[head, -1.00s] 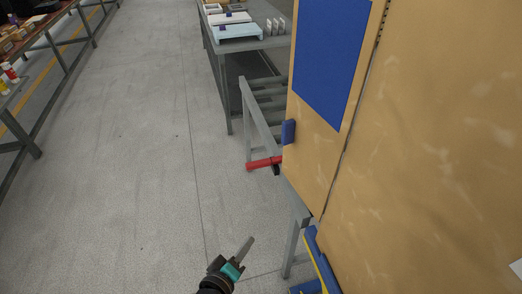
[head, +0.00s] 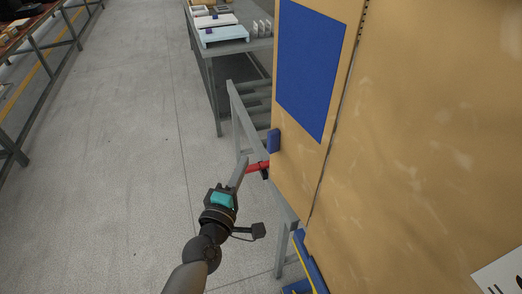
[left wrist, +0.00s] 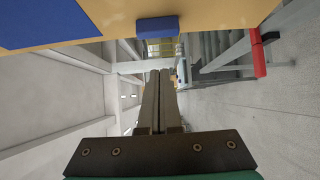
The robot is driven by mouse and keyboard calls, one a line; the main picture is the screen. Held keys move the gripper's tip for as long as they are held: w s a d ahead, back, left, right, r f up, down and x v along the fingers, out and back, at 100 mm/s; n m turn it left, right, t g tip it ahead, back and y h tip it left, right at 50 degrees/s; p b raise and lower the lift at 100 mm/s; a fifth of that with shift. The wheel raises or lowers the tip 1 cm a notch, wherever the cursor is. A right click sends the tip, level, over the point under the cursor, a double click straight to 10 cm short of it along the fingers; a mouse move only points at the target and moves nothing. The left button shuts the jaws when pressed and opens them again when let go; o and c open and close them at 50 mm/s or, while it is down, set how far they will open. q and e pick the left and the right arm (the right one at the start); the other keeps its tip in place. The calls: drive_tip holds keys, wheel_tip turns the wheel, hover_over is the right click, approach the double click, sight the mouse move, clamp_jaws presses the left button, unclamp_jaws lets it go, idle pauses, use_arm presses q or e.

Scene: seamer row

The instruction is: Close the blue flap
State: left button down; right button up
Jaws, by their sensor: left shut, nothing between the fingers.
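The flap is a tan panel with a large blue rectangle (head: 312,65) on its face and a dark hinge line on its right side. A small blue handle block (head: 274,141) sticks out at its left edge. In the left wrist view the blue handle block (left wrist: 158,27) is ahead, above the fingertips, and part of the blue area (left wrist: 40,20) shows at top left. My left gripper (head: 241,167) is shut and empty, to the left of and a little below the handle in the head view, apart from it. My right gripper is not in view.
A red-ended bar (head: 257,167) on a grey frame sits just right of my left fingertips; it also shows in the left wrist view (left wrist: 258,52). A grey table (head: 232,46) with trays stands behind.

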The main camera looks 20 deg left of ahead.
use_arm(q)
drive_tip(key=w+d, duration=0.3)
drive_tip(key=w, duration=0.3)
idle(0.4)
